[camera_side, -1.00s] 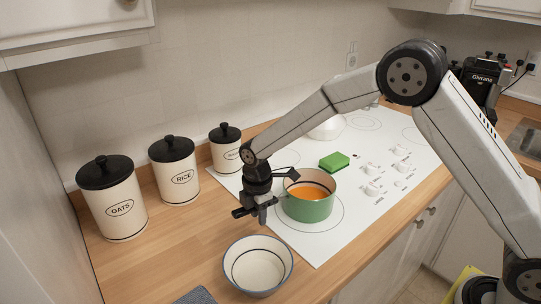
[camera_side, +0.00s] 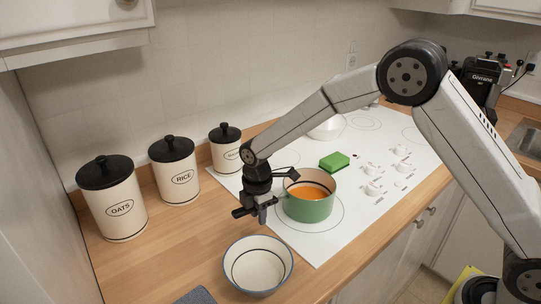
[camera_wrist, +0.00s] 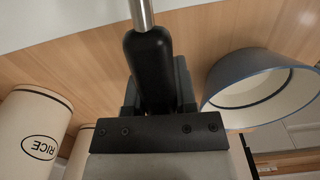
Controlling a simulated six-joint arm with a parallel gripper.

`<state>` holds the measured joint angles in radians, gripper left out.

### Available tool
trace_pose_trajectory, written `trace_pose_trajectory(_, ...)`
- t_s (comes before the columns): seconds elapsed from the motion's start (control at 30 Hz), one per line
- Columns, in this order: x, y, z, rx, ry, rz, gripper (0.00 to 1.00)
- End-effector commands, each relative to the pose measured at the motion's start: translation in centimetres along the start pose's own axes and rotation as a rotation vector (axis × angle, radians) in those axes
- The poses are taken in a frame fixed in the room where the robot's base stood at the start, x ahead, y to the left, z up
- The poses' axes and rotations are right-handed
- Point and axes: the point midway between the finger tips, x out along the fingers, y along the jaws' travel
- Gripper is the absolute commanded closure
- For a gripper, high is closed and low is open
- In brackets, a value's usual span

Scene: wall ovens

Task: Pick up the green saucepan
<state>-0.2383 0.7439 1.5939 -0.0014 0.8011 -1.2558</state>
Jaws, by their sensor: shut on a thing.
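The green saucepan (camera_side: 309,209) stands upright on the front burner of the white cooktop in the side view, with orange contents inside. My gripper (camera_side: 258,212) is at its left, over the counter edge of the cooktop. In the wrist view, the saucepan's black handle (camera_wrist: 150,65) with its metal shank runs between my gripper's jaws (camera_wrist: 157,95), which are shut on it. I see no clear gap under the pan.
A white bowl with a dark rim (camera_side: 258,267) stands on the counter just in front of my gripper. Canisters marked OATS (camera_side: 115,205) and RICE (camera_side: 175,172) and a third canister (camera_side: 226,150) line the wall. A green sponge (camera_side: 334,162) lies behind the pan.

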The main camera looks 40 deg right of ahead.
Motion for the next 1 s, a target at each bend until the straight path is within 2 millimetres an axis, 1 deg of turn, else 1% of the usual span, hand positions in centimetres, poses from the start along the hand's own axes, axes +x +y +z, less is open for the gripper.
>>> trace_pose_trajectory(0.37, -0.4, 0.1, 0.0, -0.001, 0.0, 0.003, 1.0)
trace_pose_trajectory(0.57, -1.0, 0.1, 0.0, -0.001, 0.0, 0.002, 1.0)
trace_pose_trajectory(0.93, -3.1, 0.1, 0.0, -0.001, 0.0, 0.001, 1.0)
trace_pose_trajectory(1.0, -3.5, -0.2, 0.1, -0.002, 0.0, 0.001, 1.0)
